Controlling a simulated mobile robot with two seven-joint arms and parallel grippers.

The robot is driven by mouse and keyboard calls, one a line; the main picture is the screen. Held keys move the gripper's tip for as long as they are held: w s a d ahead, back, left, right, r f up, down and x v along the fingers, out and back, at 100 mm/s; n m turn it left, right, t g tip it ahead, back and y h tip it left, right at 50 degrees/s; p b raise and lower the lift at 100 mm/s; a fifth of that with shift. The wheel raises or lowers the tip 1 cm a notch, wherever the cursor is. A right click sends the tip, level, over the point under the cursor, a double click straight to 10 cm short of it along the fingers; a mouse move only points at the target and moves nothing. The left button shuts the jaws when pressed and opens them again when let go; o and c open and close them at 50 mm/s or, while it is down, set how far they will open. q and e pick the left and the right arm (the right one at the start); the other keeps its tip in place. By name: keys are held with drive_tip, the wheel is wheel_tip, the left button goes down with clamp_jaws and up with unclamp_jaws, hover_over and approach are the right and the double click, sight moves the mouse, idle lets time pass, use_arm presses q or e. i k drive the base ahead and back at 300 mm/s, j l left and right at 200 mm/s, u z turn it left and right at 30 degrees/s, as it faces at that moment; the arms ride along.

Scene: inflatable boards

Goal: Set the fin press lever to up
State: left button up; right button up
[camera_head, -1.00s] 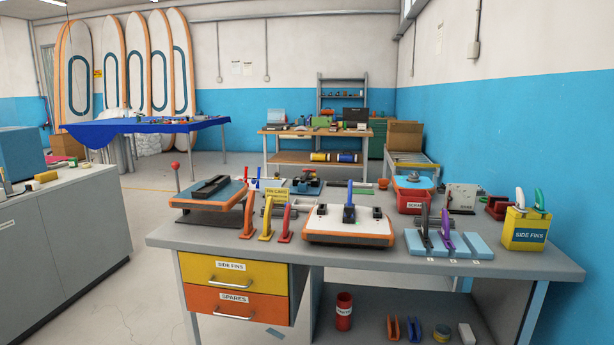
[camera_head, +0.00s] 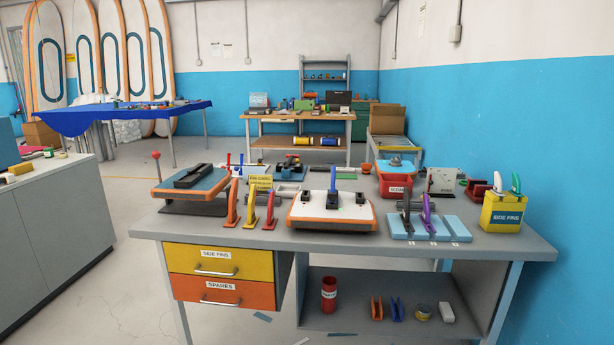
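A lever with a red ball knob (camera_head: 156,155) stands at the left end of the grey workbench (camera_head: 420,254). Its thin shaft rises nearly upright, leaning slightly, beside a press-like unit (camera_head: 195,187) with a blue top, orange edge and black block. I see no label naming it as the fin press. The shaft's lower end meets the unit's left side; the joint is too small to make out. Neither of my grippers is in view.
Orange, yellow and red fins (camera_head: 251,207) stand right of the unit. A white and orange board piece (camera_head: 333,212) with upright fins lies mid-bench. A yellow side-fins box (camera_head: 503,213) stands at the right end. A grey counter (camera_head: 60,220) is at left, with open floor between.

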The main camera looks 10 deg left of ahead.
sight(287, 164)
drive_tip(key=i+j+u, duration=0.95)
drive_tip(key=i+u, duration=0.25)
drive_tip(key=i+j+u, duration=0.25)
drive_tip(key=i+u, duration=0.15)
drive_tip(key=i+j+u, duration=0.1)
drive_tip(key=i+u, duration=0.25)
drive_tip(key=i, duration=0.2)
drive_tip(key=i+u, duration=0.4)
drive_tip(key=i+l+z, duration=0.1)
drive_tip(key=i+z, duration=0.3)
drive_tip(key=i+j+z, duration=0.1)
drive_tip(key=i+z, duration=0.35)
drive_tip(key=i, duration=0.15)
drive_tip(key=i+j+z, duration=0.25)
drive_tip(key=i+z, duration=0.15)
drive_tip(key=i+l+z, duration=0.15)
drive_tip(key=i+z, duration=0.2)
drive_tip(key=i, duration=0.15)
drive_tip(key=i+z, duration=0.35)
drive_tip(key=i, duration=0.15)
drive_tip(key=i+z, duration=0.7)
drive_tip(key=i, duration=0.2)
drive_tip(key=i+j+z, duration=0.15)
drive_tip(key=i+z, duration=0.15)
drive_tip(key=i, duration=0.2)
drive_tip(key=i+j+z, duration=0.3)
drive_tip(key=i, duration=0.2)
